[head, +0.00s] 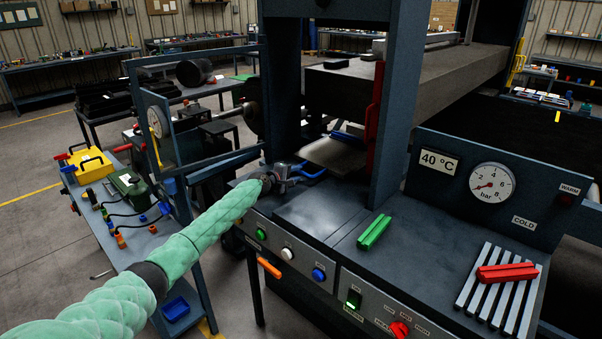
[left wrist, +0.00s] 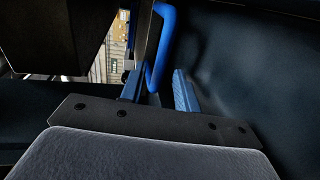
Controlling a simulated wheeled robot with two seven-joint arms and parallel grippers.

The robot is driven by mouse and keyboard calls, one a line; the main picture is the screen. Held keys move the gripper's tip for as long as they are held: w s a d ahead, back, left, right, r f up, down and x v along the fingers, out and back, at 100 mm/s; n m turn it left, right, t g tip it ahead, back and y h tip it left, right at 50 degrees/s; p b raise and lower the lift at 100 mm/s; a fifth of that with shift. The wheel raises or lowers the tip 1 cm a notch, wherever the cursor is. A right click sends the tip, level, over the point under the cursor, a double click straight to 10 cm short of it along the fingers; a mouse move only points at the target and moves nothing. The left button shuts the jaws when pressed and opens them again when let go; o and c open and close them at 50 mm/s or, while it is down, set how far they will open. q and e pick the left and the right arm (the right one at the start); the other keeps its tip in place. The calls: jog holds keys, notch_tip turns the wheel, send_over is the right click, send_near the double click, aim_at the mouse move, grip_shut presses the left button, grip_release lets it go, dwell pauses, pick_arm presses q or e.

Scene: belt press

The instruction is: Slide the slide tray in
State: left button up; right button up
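The slide tray (head: 335,153) is a light grey plate inside the dark press frame, sticking partly out at the front. A blue bar handle (head: 312,174) is at its near left side. My left gripper (head: 287,173) is at the handle, at the end of my green-sleeved arm. In the left wrist view its two blue fingers (left wrist: 158,88) stand apart. The bent blue handle (left wrist: 164,45) reaches down between them, closer to the left finger. I cannot tell whether it touches that finger. My right gripper is not in view.
A front panel holds coloured buttons and a red knob (head: 399,329). A green bar (head: 374,232) lies on the dark deck, and a red bar (head: 507,272) lies on a slatted rack (head: 490,295). A red post (head: 373,115) stands right of the tray. A gauge (head: 491,183) faces me.

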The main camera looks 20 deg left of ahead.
aim_at(300, 172)
pick_arm(q)
jog(key=shift+x, duration=1.6)
grip_shut()
